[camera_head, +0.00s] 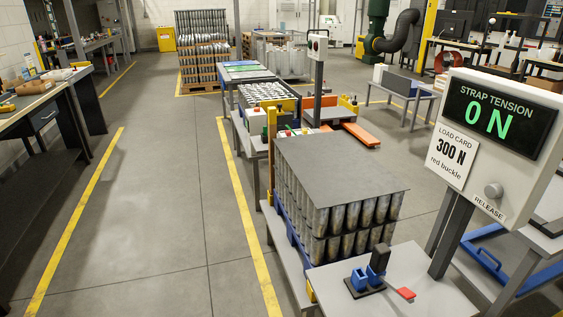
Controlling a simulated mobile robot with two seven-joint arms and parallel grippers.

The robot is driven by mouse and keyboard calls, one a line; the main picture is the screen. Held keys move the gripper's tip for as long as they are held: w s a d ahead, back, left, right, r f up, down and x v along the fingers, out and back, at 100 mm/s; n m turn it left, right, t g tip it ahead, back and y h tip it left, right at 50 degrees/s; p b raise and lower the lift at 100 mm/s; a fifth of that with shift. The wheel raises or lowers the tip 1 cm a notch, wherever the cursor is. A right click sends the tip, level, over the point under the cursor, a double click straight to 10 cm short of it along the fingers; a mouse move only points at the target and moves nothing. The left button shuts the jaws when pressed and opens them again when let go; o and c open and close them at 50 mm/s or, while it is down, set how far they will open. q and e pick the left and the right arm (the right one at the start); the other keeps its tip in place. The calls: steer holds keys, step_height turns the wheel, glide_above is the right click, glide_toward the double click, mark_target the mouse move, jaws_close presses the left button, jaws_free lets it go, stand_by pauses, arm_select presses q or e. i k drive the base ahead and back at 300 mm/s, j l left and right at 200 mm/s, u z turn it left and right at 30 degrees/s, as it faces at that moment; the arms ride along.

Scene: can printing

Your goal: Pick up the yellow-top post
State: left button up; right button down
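I cannot clearly single out the yellow-top post. A small yellow fitting (349,103) stands at the right end of the orange bar behind the can stack, too small to tell whether it is a post. A yellow piece (311,292) also shows low beside the near stand, partly hidden. Neither of my grippers is in view.
A pallet stack of cans (345,215) under a grey sheet (340,162) stands centrally. At its front right, a small table (420,300) bears a blue and black tool (368,275) and a red buckle (405,293). A tension display (497,115) reads 0 N. The left aisle is clear.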

mark_target(272, 110)
steer(key=z, duration=1.5)
steer(key=i+j+z, duration=0.15)
steer(key=j, duration=0.3)
steer(key=j+z, duration=0.15)
steer(key=j, duration=0.25)
steer(key=i+j, duration=0.1)
steer(key=j, duration=0.35)
steer(key=i+j, duration=0.1)
steer(key=j, duration=0.3)
steer(key=i+j, duration=0.1)
steer(key=j, duration=0.35)
steer(key=i+j, duration=0.15)
steer(key=j, duration=0.3)
steer(key=i+j, duration=0.1)
steer(key=j, duration=0.35)
steer(key=i+j, duration=0.1)
steer(key=j, duration=0.3)
steer(key=i+j, duration=0.1)
steer(key=j, duration=0.35)
